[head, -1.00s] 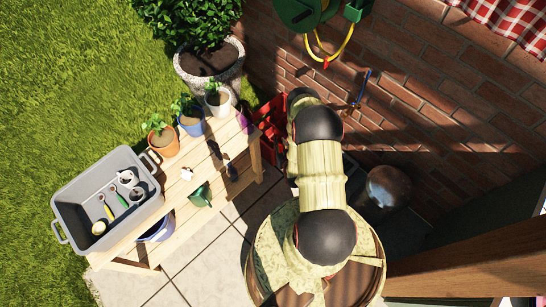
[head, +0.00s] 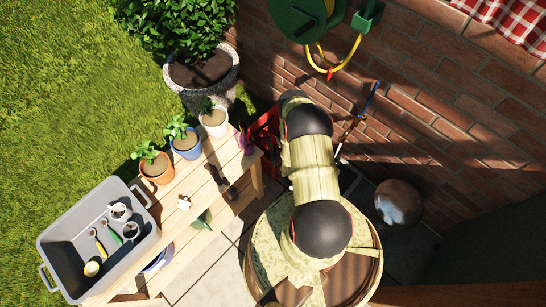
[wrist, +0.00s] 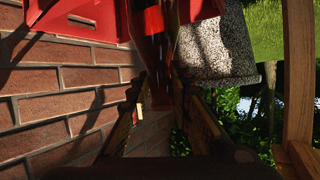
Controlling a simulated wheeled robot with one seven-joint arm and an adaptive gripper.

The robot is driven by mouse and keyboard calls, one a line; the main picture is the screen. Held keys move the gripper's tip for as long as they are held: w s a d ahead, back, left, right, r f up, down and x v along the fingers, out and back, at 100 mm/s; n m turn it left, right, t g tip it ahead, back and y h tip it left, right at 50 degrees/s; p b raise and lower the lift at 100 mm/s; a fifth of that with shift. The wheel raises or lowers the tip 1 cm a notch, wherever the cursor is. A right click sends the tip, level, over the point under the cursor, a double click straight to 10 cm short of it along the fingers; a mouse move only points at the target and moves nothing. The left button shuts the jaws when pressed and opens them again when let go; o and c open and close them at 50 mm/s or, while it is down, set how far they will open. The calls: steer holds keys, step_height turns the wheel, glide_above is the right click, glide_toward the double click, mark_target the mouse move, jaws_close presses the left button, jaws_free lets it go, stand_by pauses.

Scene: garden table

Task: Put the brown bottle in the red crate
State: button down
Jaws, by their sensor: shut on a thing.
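The red crate (head: 262,134) shows in the head view beyond the far end of the bench, partly hidden behind my arm. In the wrist view red crate parts (wrist: 95,10) fill the top edge. My gripper (wrist: 163,90) points toward it, with its two dark fingers on either side of a narrow, shaded reddish-brown shape. This shape appears to be the brown bottle (wrist: 157,60), but shadow blurs its outline against the red behind it. My gripper is hidden by my arm in the head view. I cannot tell how far the bottle is from the crate.
A wooden bench (head: 185,215) holds potted plants (head: 185,142) and a grey bin (head: 125,265). A stone planter (head: 205,80) stands beyond it. A brick wall (head: 430,130), hose reel (head: 305,15) and metal ball (head: 398,202) are to the right. Paving left of my base is clear.

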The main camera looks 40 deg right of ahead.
step_height(320, 180, down, 12)
steer(key=b, duration=0.4)
steer(key=shift+f+b, duration=0.25)
steer(key=shift+b, duration=0.1)
steer(key=shift+f, duration=0.6)
steer(key=c, duration=1.7)
jaws_free()
steer(key=shift+c, duration=0.2)
steer(key=shift+o, duration=0.6)
